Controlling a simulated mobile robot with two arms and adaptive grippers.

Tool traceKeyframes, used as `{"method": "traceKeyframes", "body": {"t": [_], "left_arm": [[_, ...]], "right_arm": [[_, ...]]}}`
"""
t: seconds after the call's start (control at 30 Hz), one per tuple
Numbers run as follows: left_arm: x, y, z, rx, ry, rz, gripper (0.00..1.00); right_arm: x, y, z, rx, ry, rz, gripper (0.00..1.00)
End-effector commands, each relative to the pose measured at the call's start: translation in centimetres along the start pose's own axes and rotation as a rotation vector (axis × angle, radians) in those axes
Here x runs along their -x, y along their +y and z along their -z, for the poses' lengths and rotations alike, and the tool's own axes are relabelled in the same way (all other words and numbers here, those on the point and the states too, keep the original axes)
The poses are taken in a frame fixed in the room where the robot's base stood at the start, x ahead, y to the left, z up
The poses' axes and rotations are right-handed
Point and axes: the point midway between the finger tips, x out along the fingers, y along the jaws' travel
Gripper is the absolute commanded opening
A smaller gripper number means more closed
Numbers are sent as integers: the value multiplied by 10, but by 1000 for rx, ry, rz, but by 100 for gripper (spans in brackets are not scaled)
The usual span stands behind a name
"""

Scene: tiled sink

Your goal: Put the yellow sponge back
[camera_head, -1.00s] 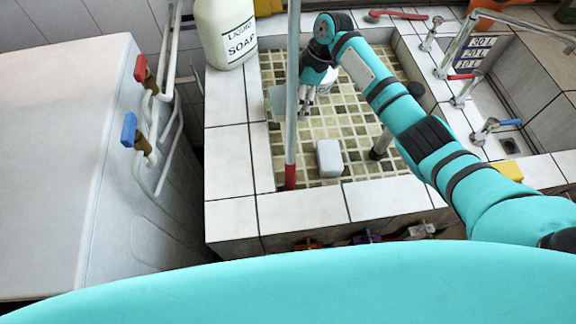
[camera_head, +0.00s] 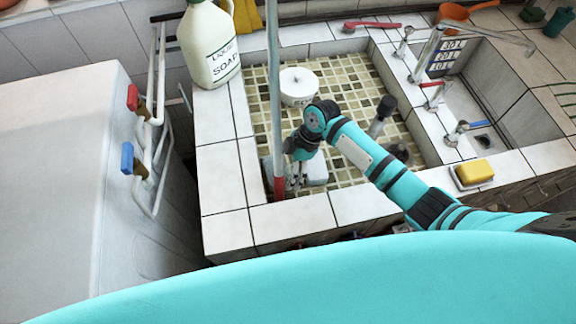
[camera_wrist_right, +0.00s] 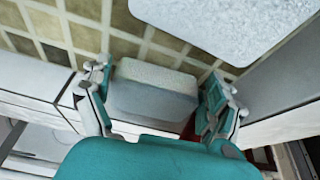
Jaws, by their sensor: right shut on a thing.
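The yellow sponge (camera_head: 474,172) lies on a pale dish on the white tiled ledge at the right of the basin, apart from my grippers. My right gripper (camera_head: 298,178) is low in the basin near its front wall, beside the red-ended pole. In the right wrist view my right gripper (camera_wrist_right: 157,98) is shut on a grey-white block (camera_wrist_right: 155,88), with a finger at each side. A grey block (camera_head: 316,172) shows by the fingers in the head view; I cannot tell if it is the held one. My left gripper is not in view.
A pole (camera_head: 274,90) stands upright in the basin. A soap bottle (camera_head: 208,45) is on the left ledge. Taps (camera_head: 460,128) line the right side. A pale slab (camera_wrist_right: 225,25) fills the wrist view's upper right.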

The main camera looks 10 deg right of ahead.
Motion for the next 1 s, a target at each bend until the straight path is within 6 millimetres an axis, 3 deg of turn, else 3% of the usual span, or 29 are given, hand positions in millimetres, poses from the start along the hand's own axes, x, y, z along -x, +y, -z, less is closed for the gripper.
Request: {"method": "traceKeyframes", "body": {"t": [0.03, 0.3, 0.33, 0.4, 0.67, 0.83, 1.0], "left_arm": [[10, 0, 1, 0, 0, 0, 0], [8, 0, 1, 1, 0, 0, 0], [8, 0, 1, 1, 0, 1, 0], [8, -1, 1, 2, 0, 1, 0], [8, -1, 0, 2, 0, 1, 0], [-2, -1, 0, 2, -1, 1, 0], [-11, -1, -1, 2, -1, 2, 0]], "right_arm": [[1, -5, 1, -1, -1, 3, 64], [-5, -8, -2, 1, -1, 0, 64], [-5, -8, -2, 0, -1, 0, 91], [-5, -8, -2, 0, -1, 0, 100], [-5, -7, -2, 0, 0, 0, 100], [-10, -7, -4, 0, 1, -3, 100], [26, -4, -7, 3, -3, -7, 100]]}}
